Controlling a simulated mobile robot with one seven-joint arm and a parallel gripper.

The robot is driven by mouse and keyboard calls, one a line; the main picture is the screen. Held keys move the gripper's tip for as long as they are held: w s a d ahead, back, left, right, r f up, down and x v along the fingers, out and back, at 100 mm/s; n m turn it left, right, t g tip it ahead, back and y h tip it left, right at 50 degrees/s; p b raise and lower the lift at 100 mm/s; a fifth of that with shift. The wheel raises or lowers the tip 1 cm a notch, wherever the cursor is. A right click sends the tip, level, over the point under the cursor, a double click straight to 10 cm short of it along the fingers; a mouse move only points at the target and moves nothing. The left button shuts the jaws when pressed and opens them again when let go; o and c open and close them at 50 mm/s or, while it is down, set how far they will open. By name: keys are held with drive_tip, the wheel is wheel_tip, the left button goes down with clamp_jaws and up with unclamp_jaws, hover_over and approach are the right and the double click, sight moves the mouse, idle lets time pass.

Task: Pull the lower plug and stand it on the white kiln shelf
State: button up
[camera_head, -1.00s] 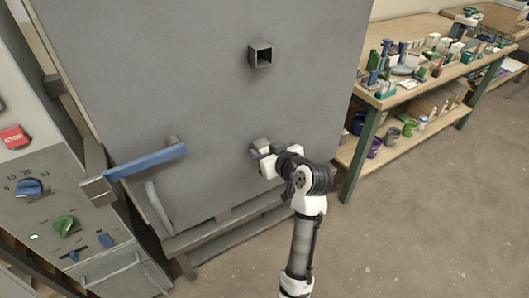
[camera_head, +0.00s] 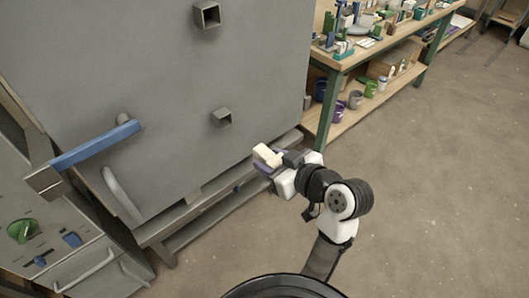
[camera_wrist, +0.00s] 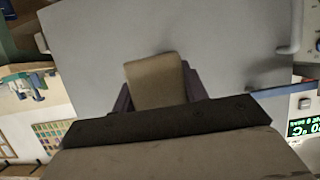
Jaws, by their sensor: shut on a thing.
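My gripper (camera_head: 265,164), with purple fingers, is shut on a cream, block-shaped plug (camera_head: 267,154) and holds it in the air in front of the kiln door. In the wrist view the plug (camera_wrist: 155,82) sits between the two fingers, its far end free and apart from the door. The lower square port (camera_head: 222,117) on the grey kiln door (camera_head: 150,90) stands to the left of the gripper, clear of the plug. The upper square port (camera_head: 207,14) looks open and dark inside. I cannot make out the white kiln shelf for certain.
A wooden workbench (camera_head: 345,62) with green legs stands at the upper right, crowded with small items. Several buckets stand on its lower shelf (camera_head: 335,128). A blue door handle (camera_head: 95,147) sticks out at the left, above a control panel (camera_head: 45,240). The floor at right is clear.

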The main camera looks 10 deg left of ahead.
drive_tip(key=shift+d, duration=0.1)
idle(0.3)
drive_tip(key=shift+s+d+r+p, duration=0.1)
drive_tip(key=shift+s+d+p, duration=0.9)
drive_tip(key=shift+p, duration=0.95)
drive_tip(key=shift+s+d+p, duration=0.25)
drive_tip(key=shift+s+d, duration=0.55)
drive_tip(key=shift+d, duration=0.35)
drive_tip(key=shift+s+d+p, duration=0.25)
drive_tip(key=shift+s+d, duration=0.55)
drive_tip(key=shift+d, duration=0.3)
drive_tip(key=shift+f, duration=0.2)
